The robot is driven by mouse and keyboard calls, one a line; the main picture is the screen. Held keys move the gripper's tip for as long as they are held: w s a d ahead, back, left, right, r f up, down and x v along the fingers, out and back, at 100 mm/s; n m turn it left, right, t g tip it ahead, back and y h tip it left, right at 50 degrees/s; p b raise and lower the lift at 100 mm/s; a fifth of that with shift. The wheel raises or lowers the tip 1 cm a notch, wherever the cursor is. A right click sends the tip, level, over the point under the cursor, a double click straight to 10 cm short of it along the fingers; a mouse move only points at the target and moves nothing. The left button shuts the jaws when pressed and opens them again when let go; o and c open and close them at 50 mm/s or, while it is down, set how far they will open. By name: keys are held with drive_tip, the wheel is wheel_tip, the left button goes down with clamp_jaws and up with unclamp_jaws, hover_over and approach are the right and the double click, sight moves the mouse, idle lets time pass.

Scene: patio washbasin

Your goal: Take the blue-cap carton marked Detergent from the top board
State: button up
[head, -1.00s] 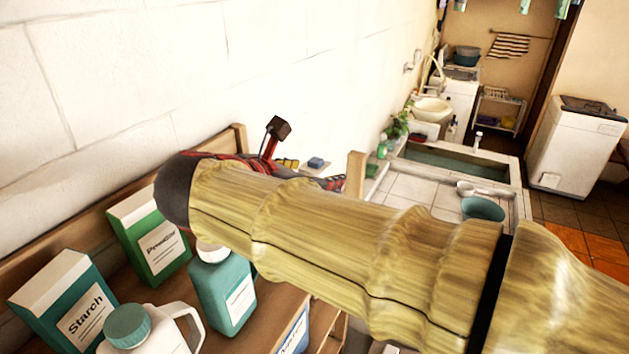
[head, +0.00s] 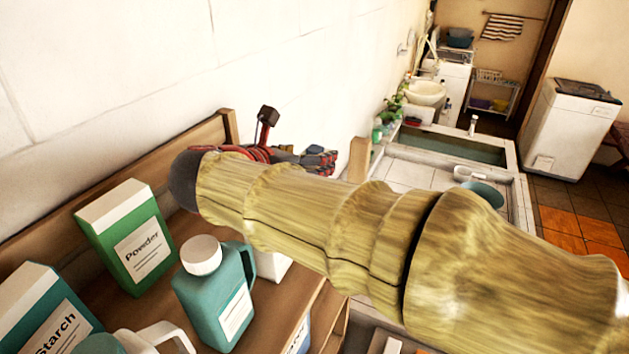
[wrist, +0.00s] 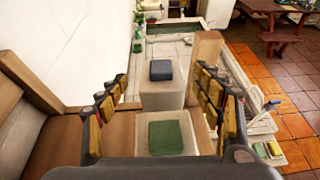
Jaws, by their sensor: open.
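In the wrist view, a pale carton with a dark blue cap (wrist: 161,71) stands ahead, near the far end of the wooden board. Its label is not visible. My gripper (wrist: 160,78) is open and empty, with one finger on each side of the view. A similar pale carton with a green cap (wrist: 166,136) stands nearer, between the finger bases. In the head view my gripper (head: 303,158) reaches along the board, and my arm hides much of it. I cannot make out the blue cap there.
On the board (head: 122,305) stand a green Powder box (head: 128,240), a teal Starch box (head: 40,312) and a teal bottle with a white cap (head: 215,295). A wall runs along the left. A wooden end post (wrist: 205,55) stands by the blue-cap carton's right.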

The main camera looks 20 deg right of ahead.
drive_tip(key=shift+x, duration=1.4)
drive_tip(key=shift+s, duration=0.1)
drive_tip(key=shift+c, duration=1.4)
clamp_jaws()
